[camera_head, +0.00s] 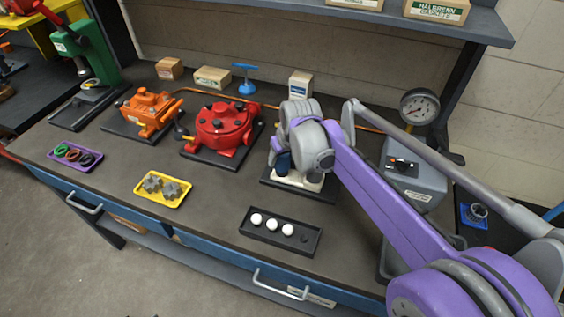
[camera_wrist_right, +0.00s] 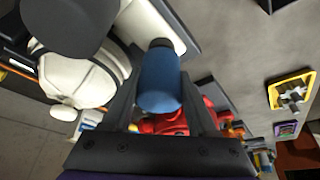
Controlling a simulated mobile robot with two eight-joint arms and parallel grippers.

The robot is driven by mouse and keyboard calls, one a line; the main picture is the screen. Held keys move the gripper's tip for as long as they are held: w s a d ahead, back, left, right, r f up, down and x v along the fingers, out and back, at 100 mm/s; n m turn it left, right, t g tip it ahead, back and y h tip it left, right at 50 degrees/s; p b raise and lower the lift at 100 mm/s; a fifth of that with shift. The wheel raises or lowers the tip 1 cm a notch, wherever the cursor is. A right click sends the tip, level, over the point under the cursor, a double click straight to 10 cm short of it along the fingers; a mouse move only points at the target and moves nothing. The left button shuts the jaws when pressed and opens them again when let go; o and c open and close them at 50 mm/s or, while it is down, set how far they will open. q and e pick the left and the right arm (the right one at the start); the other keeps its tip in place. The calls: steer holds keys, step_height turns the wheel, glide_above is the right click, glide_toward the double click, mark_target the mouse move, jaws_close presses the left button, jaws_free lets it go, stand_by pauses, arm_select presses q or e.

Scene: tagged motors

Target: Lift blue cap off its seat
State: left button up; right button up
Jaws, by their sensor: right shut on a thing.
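The blue cap (camera_wrist_right: 160,82) is a blue cylinder with a darker end, between the two dark fingers of my right gripper (camera_wrist_right: 160,70) in the right wrist view. The gripper is shut on it. The cap's dark end is against or close to a white part; I cannot tell whether they touch. In the head view, blue shows below my right wrist (camera_head: 283,162), over a white motor (camera_head: 297,181) on a dark plate. My wrist hides most of that motor. It also shows in the right wrist view (camera_wrist_right: 75,75). My left gripper is out of view.
A red motor (camera_head: 222,125) and an orange one (camera_head: 150,112) stand to the left. A black tray (camera_head: 296,247) with white balls and a yellow tray (camera_head: 163,201) with grey gears lie in front. A grey gauge box (camera_head: 414,180) stands to the right.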

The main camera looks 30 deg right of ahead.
step_height(320, 180, up, 7)
steer(key=shift+r+p, duration=0.1)
steer(key=shift+p, duration=0.2)
step_height(320, 180, up, 4)
steer(key=shift+f+p, duration=0.15)
steer(key=shift+p, duration=0.9)
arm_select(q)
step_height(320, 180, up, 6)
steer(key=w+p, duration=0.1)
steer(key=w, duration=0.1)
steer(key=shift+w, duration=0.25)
arm_select(e)
step_height(320, 180, up, 2)
steer(key=shift+w+r, duration=0.1)
steer(key=shift+r, duration=0.1)
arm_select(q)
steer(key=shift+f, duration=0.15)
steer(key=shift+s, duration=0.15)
